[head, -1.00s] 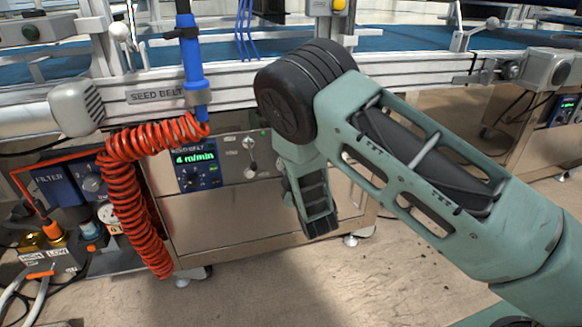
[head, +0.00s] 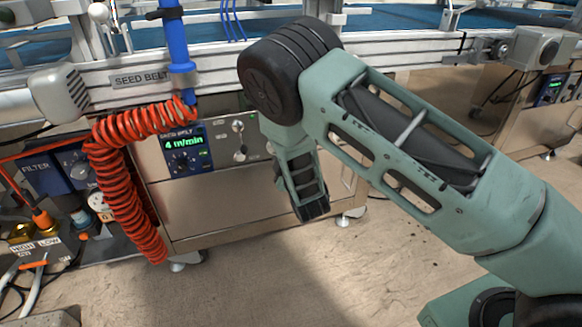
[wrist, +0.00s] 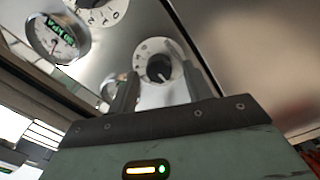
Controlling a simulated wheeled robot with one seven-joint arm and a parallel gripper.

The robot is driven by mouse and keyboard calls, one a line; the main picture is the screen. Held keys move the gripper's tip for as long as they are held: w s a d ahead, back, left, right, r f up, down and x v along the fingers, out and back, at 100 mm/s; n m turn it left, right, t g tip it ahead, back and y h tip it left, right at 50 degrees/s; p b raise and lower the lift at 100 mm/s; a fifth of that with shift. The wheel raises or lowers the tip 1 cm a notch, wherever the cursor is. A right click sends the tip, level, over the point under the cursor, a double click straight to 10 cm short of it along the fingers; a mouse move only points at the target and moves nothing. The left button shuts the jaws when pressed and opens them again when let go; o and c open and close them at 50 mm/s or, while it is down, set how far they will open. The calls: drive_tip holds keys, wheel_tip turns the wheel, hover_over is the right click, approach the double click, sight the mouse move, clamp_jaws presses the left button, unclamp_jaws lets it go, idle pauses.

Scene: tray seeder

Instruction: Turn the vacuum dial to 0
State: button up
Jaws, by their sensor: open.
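In the wrist view a round dial (wrist: 158,68) with a black knob and a pale marked scale sits on a shiny metal panel. My gripper (wrist: 152,60) is open, its two dark fingers on either side of this dial in the picture; touching cannot be told. A second dial (wrist: 99,12) with a numbered scale is cut off at the top edge. A round gauge (wrist: 57,38) with a green kPa readout is at upper left. I cannot read which dial is the vacuum one. In the head view my arm hides part of the panel, and the fingers are not clear.
An orange coiled hose (head: 118,180) hangs left of the seed belt display (head: 184,148), which reads 4 m/min. A silver knob (head: 239,153) is right of it. A blue filter box (head: 45,176) and fittings stand at left. The floor (head: 270,270) in front is clear.

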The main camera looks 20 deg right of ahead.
drive_tip(key=s+p, duration=0.4)
drive_tip(key=s, duration=1.2)
drive_tip(key=shift+s, duration=0.4)
drive_tip(key=shift+w, duration=0.1)
drive_tip(key=s+a+r+m+g+y, duration=0.2)
drive_tip(key=s+a+r+m+g, duration=0.15)
drive_tip(key=a+g, duration=0.25)
drive_tip(key=s+a+r+m+g+y, duration=0.1)
drive_tip(key=s+a+r+m+g, duration=0.2)
drive_tip(key=s+a+r+g, duration=0.25)
drive_tip(key=s+d+r+n+g+h, duration=0.1)
drive_tip(key=s+d+r+g, duration=0.25)
drive_tip(key=s, duration=0.45)
drive_tip(key=s+d+r+g+h, duration=0.1)
drive_tip(key=s+d+r+g, duration=0.15)
drive_tip(key=s+r, duration=0.4)
wheel_tip(320, 180, up, 33)
drive_tip(key=s+p, duration=0.2)
drive_tip(key=p, duration=3.2)
drive_tip(key=shift+a, duration=0.3)
